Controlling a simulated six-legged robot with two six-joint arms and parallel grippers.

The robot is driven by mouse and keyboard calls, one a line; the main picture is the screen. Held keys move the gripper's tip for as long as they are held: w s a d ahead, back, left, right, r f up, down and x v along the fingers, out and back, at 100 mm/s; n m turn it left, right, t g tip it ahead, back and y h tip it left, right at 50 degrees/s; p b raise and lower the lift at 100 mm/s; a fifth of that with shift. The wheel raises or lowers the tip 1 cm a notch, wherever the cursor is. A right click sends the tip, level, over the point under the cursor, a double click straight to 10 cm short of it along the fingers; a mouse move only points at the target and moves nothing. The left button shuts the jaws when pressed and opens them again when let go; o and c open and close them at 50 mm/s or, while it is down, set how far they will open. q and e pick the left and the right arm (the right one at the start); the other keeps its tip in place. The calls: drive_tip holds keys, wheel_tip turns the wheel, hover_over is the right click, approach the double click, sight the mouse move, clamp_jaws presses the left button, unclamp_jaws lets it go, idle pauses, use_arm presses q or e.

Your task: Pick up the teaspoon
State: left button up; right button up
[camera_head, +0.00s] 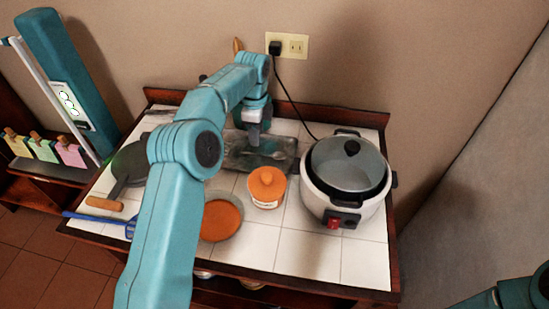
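My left arm reaches over the counter, and my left gripper (255,138) points down over a dark grey tray (232,157) near the wall. The fingers are small and partly hidden by my wrist, so I cannot tell whether they are open or shut. A thin, pale shape in the tray beside the gripper may be the teaspoon (279,154). I cannot tell whether the fingers touch it. Only part of my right arm shows at the lower right corner; its gripper is out of view.
A white cooker (322,203) with a glass lid stands right of the tray, its cord running to the wall outlet (297,46). An orange-lidded jar (266,187) and a dish of orange contents (219,218) stand in front. A pan (130,163) and blue spatula (95,217) lie left.

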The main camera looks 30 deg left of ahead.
sight(258, 154)
use_arm(q)
drive_tip(key=shift+a+f, duration=0.2)
drive_tip(key=shift+f, duration=0.3)
drive_tip(key=shift+s+a, duration=0.1)
drive_tip(key=shift+s, duration=0.15)
drive_tip(key=f, duration=0.3)
drive_tip(key=d+f, duration=0.1)
drive_tip(key=f, duration=0.1)
drive_tip(key=shift+w+p, duration=0.3)
drive_tip(key=shift+p, duration=0.05)
drive_tip(key=shift+s+a+f, duration=0.1)
drive_tip(key=shift+a, duration=0.05)
drive_tip(key=shift+s+r, duration=0.3)
drive_tip(key=shift+s, duration=0.1)
drive_tip(key=shift+w, duration=0.15)
drive_tip(key=c, duration=0.4)
drive_tip(key=shift+w+f, duration=0.2)
drive_tip(key=shift+f, duration=0.05)
clamp_jaws()
drive_tip(key=shift+s+r, duration=0.15)
